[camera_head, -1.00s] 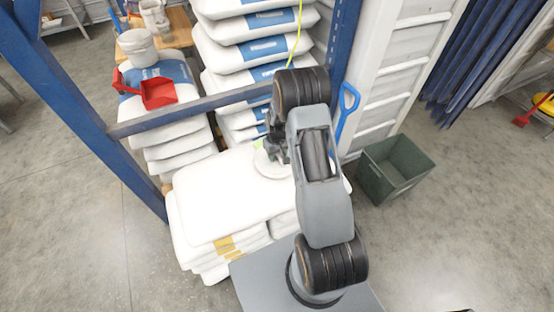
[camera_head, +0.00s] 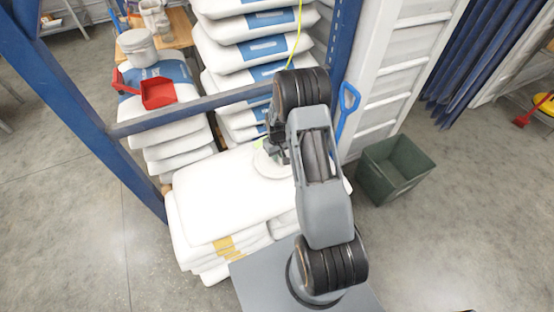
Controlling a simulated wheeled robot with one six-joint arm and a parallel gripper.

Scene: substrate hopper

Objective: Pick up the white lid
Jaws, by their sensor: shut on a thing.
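The white lid (camera_head: 268,166) is a round disc on top of the front stack of white bags (camera_head: 215,195), near its back right part. My arm hides the lid's right side. My gripper (camera_head: 270,150) is at the lid's upper edge and is shut on it. The fingertips are small and partly hidden by my wrist. I cannot tell whether the lid touches the bag beneath it.
A blue rack beam (camera_head: 190,110) crosses just behind the lid. Tall bag stacks (camera_head: 255,45) stand behind it. A red scoop (camera_head: 157,92) and a white bucket (camera_head: 137,48) sit on the left stack. A green bin (camera_head: 392,170) stands on the floor at right.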

